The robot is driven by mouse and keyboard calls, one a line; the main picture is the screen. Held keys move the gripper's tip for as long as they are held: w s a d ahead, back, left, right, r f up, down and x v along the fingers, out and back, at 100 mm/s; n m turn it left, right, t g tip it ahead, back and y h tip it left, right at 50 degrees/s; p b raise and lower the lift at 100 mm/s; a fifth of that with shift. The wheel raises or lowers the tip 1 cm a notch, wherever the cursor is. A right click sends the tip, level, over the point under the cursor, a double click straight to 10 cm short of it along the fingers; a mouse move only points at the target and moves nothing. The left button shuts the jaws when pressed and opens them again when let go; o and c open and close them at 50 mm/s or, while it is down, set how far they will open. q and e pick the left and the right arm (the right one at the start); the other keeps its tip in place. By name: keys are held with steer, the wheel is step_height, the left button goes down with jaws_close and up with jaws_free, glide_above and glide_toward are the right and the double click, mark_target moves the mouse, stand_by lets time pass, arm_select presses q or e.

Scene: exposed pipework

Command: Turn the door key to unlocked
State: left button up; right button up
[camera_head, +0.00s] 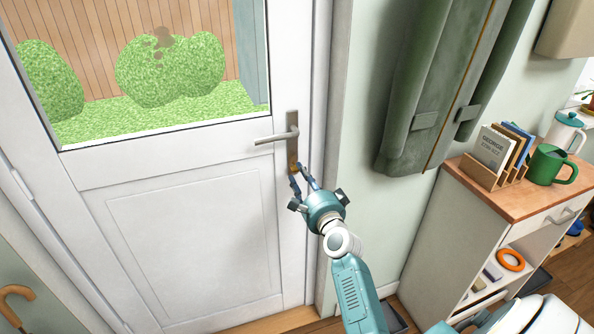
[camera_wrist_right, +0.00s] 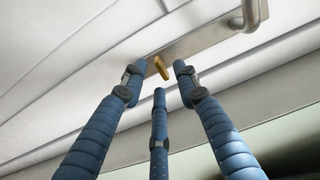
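The white door (camera_head: 190,240) has a metal lock plate with a lever handle (camera_head: 277,136), which sticks out to the left. A small brass-coloured key (camera_wrist_right: 161,68) sits in the plate below the handle; the handle's curved end shows at the top right of the right wrist view. My right gripper (camera_head: 302,177) is at the lower end of the plate in the head view. In the wrist view its three blue fingers are spread, with the key between and just beyond their tips (camera_wrist_right: 159,75). I see no finger clearly touching the key. My left gripper is not in view.
A dark green coat (camera_head: 440,80) hangs on the wall right of the door. Further right stands a wooden-topped cabinet (camera_head: 515,191) with a card rack, a green mug (camera_head: 548,165) and a white pot. The door frame runs close beside my right gripper.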

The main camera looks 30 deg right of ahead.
mark_target(293, 162)
steer(key=shift+x, duration=1.95)
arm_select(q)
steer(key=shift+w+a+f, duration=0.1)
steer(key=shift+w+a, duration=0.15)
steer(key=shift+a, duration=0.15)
arm_select(e)
steer(key=shift+a, duration=0.1)
jaws_close()
